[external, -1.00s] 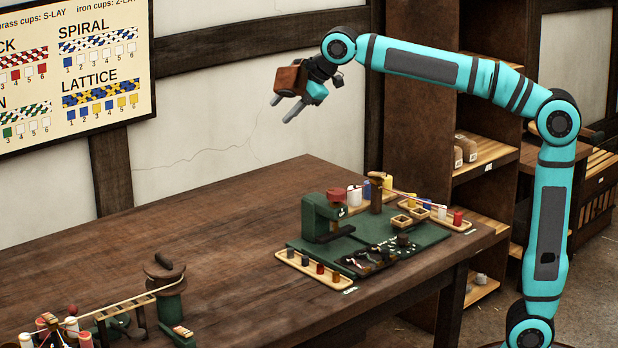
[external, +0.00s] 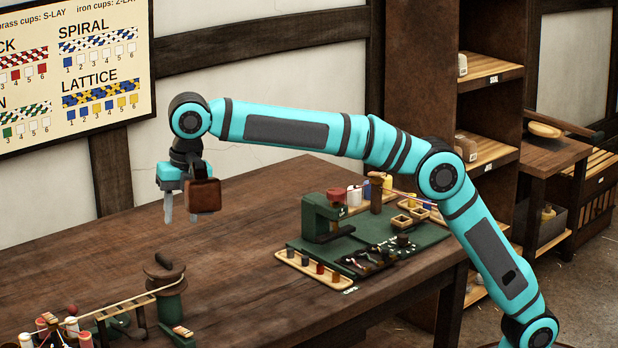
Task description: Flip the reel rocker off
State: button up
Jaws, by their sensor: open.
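A dark reel (external: 163,275) on a green stand is at the lower left of the table, with a pale rope running to it. In front of it sits a small green block with a pale wooden top (external: 182,331), which may be the reel rocker; its position is too small to tell. My gripper (external: 182,220) is open and empty, fingers pointing down. In the picture it shows above and slightly right of the reel, well clear of the tabletop. A brown box-like part at the wrist hides some of the jaw.
A ladder-like wooden rack (external: 125,305) stands left of the reel, with coloured bobbins (external: 72,328) at the corner. A green press (external: 322,218) stands on a green board with cups and trays to the right. The table (external: 235,265) between is bare.

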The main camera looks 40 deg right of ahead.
aim_at(181, 329)
jog(key=s+a+f+n+h, duration=0.1)
jog(key=s+a+f+n, duration=0.2)
jog(key=s+a+f, duration=0.3)
jog(key=shift+g, duration=0.4)
jog(key=f, duration=1)
jog(key=s+a+f, duration=0.1)
jog(key=f, duration=0.5)
